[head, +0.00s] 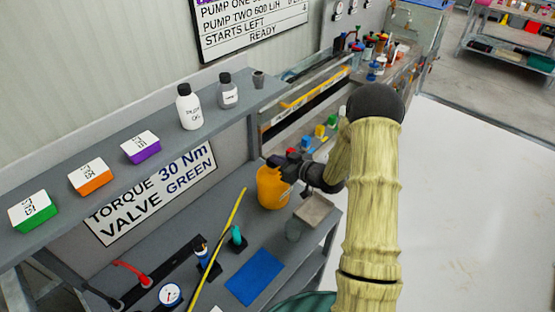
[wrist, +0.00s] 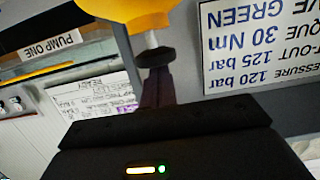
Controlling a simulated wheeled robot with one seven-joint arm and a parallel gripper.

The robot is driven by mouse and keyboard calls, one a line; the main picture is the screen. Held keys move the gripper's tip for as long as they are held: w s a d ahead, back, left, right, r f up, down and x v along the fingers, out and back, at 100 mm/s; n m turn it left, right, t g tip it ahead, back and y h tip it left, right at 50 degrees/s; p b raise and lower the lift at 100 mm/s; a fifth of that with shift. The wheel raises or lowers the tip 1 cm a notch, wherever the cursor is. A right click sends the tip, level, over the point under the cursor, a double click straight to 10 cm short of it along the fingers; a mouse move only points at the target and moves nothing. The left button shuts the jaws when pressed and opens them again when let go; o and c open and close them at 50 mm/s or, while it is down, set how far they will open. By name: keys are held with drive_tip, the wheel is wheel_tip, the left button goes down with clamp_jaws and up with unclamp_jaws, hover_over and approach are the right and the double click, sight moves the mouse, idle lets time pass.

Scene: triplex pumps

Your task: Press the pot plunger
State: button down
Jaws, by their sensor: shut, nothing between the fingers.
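The orange-yellow pot (head: 272,187) stands on the grey bench in the head view. In the wrist view, which is upside down, part of the pot (wrist: 125,8) shows at the top edge. Its plunger has a pale rod (wrist: 150,40) and a dark round knob (wrist: 155,57). My gripper (head: 284,168) is at the pot's top in the head view and hides the plunger there. In the wrist view my gripper (wrist: 158,75) is shut, with its narrow fingertips lined up with the knob. I cannot tell whether they touch it.
The shelf (head: 160,170) with bottles and boxes overhangs behind. Open floor lies to the right.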

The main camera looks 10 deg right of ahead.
drive_tip(key=shift+f+b, duration=0.35)
drive_tip(key=shift+f, duration=0.5)
wheel_tip(320, 180, up, 5)
drive_tip(key=p, duration=0.3)
drive_tip(key=b+v, duration=0.3)
drive_tip(key=v, duration=0.7)
drive_tip(key=shift+f, duration=0.35)
drive_tip(key=shift+a, duration=0.1)
